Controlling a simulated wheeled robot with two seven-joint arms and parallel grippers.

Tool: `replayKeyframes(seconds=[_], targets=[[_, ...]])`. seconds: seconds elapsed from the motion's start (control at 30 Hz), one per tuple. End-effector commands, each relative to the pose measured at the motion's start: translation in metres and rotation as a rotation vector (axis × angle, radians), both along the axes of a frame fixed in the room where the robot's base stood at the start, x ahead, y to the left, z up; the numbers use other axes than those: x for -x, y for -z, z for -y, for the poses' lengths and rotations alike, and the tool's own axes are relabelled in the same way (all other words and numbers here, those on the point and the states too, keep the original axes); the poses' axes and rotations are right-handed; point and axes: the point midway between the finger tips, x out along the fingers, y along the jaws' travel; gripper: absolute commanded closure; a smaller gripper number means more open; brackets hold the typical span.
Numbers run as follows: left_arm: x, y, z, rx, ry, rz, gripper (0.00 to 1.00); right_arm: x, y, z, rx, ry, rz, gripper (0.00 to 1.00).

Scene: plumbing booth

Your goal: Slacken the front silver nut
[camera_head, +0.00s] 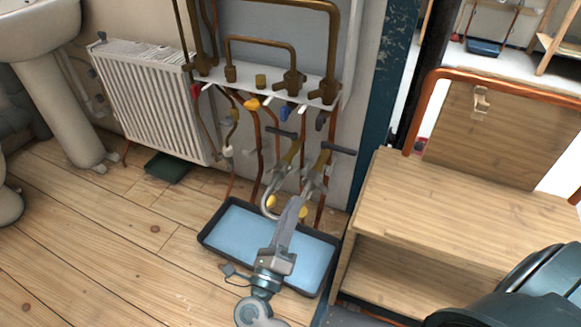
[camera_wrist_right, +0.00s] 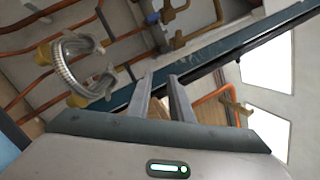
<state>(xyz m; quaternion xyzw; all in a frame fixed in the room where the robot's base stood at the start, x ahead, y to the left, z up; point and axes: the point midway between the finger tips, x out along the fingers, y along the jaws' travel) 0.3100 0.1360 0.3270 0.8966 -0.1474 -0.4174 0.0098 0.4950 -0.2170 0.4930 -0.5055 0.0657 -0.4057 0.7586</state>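My right gripper (camera_head: 297,204) reaches up from the bottom middle over the blue-floored tray, in front of the pipes. In the right wrist view its two fingers (camera_wrist_right: 161,78) are apart with nothing between them. A silver curved hose (camera_head: 265,204) with yellow ends hangs just left of the fingertips. It also shows as a ribbed loop in the right wrist view (camera_wrist_right: 66,72), left of the fingers and apart from them. Silver fittings (camera_head: 312,182) sit behind the gripper; I cannot tell which part is the front silver nut. My left gripper is not in view.
The black tray (camera_head: 211,238) lies on the wooden floor under the copper pipes (camera_head: 257,150). A wooden bench (camera_head: 450,205) stands close on the right, beside a dark blue post (camera_head: 385,95). A white radiator (camera_head: 150,100) is at left.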

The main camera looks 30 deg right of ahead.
Motion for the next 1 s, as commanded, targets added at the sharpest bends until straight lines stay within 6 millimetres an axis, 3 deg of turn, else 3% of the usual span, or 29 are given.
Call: replayKeyframes(seconds=[0.47, 1.0], targets=[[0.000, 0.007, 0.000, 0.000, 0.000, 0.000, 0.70, 0.004, -0.079, -0.004, 0.210, 0.014, 0.101, 0.80], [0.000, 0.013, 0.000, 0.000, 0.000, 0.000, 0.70, 0.024, -0.160, -0.014, 0.452, 0.078, 0.203, 0.80]])
